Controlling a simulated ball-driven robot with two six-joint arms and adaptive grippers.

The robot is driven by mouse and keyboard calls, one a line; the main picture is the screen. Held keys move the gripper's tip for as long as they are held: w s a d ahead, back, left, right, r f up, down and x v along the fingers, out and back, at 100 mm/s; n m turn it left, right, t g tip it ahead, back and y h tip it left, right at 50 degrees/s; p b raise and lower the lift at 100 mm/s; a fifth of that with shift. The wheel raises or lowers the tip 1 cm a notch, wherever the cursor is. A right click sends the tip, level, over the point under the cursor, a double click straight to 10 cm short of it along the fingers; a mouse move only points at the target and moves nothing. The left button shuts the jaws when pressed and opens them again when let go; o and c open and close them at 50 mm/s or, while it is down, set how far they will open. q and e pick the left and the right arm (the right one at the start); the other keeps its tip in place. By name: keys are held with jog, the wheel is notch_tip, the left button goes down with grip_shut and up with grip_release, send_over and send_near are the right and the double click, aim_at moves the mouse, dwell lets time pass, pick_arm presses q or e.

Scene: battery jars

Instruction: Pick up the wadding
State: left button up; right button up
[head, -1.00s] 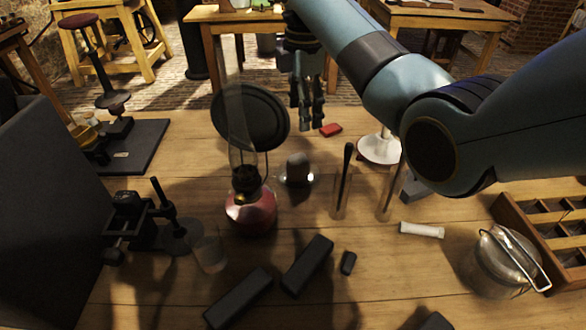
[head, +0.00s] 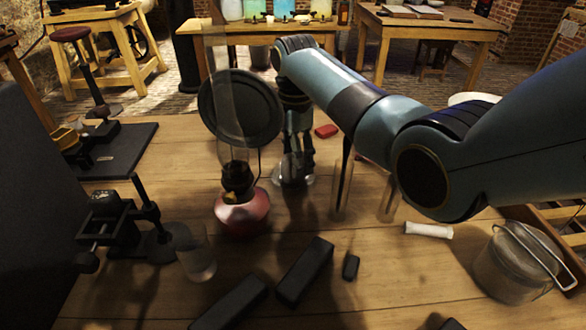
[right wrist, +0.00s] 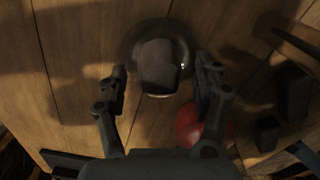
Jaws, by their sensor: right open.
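A dark grey-brown rounded lump (right wrist: 160,62), which seems to be the wadding, sits in a round clear glass dish (right wrist: 129,45) in the right wrist view. In the head view the dish (head: 277,178) stands on the wooden table behind the red lamp, and the lump is largely hidden by my fingers. My right gripper (head: 297,165) points down over the dish. In the right wrist view its fingers (right wrist: 160,78) are open, one on each side of the lump, with gaps to both. My left gripper is not in view.
A red-based lamp (head: 242,212) with a round dark disc (head: 240,108) stands close left of the dish. Glass tubes (head: 341,195) stand at its right. A white roll (head: 428,230), a lidded jar (head: 515,265) and dark blocks (head: 304,272) lie nearer.

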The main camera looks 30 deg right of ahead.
notch_tip(320, 180, down, 3)
jog(key=shift+r, duration=0.1)
jog(key=c, duration=0.9)
notch_tip(320, 180, up, 10)
jog(key=shift+p, duration=0.6)
